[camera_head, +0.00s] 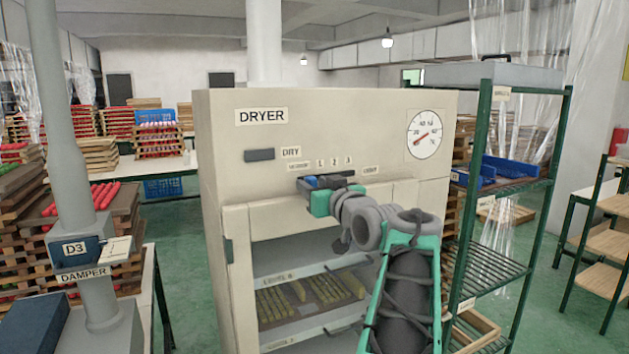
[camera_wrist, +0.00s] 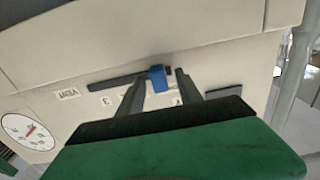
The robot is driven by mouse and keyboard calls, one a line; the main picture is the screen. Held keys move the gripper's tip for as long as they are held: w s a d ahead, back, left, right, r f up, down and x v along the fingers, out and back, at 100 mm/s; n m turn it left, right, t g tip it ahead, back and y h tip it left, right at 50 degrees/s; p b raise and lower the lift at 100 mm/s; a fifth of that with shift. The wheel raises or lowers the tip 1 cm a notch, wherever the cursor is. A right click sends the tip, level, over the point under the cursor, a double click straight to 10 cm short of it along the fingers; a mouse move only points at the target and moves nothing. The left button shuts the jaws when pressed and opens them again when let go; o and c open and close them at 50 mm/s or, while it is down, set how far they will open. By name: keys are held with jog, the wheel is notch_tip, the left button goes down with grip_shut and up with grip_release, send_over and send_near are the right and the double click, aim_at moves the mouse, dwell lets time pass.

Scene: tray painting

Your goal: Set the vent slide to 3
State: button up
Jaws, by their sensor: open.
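The vent slide's blue knob (camera_wrist: 158,79) sits in a dark slot on the dryer front (camera_head: 225,170). In the wrist view the slot (camera_wrist: 110,83) runs left from the knob toward the 3 label (camera_wrist: 106,101) and the VENT label (camera_wrist: 68,93). In the head view the blue knob (camera_head: 311,182) is at the left, below the 1, 2, 3 labels (camera_head: 334,162), partly hidden by my gripper (camera_head: 326,182). In the wrist view my gripper (camera_wrist: 161,75) is open, one finger on each side of the knob; contact cannot be told.
The open chamber below holds a tray (camera_head: 310,300). A green-posted rack (camera_head: 485,200) stands to the right; a damper post (camera_head: 75,200) stands to the left.

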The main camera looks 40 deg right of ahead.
jog(key=shift+c, duration=0.3)
grip_shut()
dwell(1.1)
